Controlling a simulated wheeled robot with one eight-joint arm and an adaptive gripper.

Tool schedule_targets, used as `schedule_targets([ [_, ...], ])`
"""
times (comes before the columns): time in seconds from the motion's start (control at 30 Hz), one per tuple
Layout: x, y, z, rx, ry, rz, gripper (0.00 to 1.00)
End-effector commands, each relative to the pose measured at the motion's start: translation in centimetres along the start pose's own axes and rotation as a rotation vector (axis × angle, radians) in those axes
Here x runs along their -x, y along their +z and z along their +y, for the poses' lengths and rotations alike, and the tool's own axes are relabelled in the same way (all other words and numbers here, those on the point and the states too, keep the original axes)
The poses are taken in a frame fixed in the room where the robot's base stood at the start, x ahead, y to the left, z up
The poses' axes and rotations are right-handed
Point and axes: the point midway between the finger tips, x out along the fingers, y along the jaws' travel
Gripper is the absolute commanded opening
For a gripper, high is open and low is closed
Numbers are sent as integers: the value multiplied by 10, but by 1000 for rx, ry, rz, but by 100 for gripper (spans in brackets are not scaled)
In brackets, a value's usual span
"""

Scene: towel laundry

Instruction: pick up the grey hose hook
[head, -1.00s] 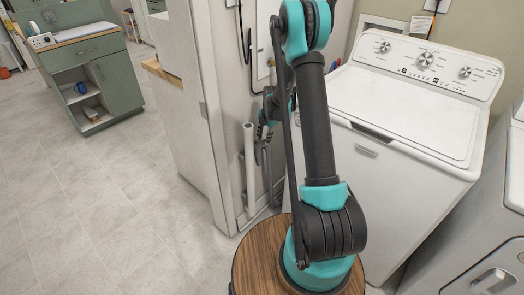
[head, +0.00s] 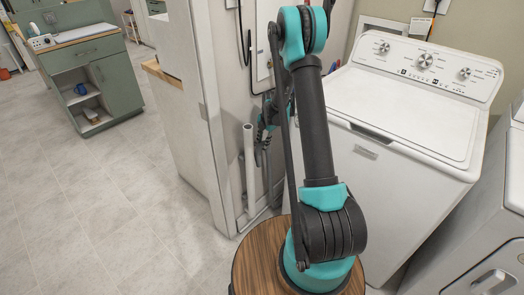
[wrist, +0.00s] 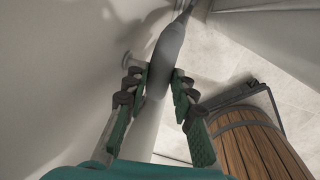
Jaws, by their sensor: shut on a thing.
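The grey hose hook (wrist: 167,52) is a smooth, dark-grey, rounded long piece in the wrist view. It narrows toward the top of that picture. My gripper (wrist: 160,80) has its green, dark-padded fingers on both sides of the hook's lower part, shut on it. In the head view my gripper (head: 263,140) is low by the wall, behind my upper arm and beside a white pipe. There the hook is mostly hidden, and I cannot tell its outline from the fingers.
The white upright pipe (head: 249,165) stands close to the gripper, by the wall corner. A white washing machine (head: 400,120) stands to the right, with another white appliance (head: 490,230) at the right edge. A green cabinet (head: 105,85) is far left. The tiled floor (head: 100,210) at left is clear.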

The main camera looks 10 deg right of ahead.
Motion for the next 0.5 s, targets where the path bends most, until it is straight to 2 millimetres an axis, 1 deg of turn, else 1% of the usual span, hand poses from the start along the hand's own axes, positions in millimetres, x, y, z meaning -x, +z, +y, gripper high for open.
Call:
schedule_targets([
  [0.17,1,0,0,0,0,0,0],
  [0.27,5,0,1,0,0,0,0],
  [0.37,14,0,3,0,0,0,0],
  [0.5,34,0,6,0,0,0,0],
])
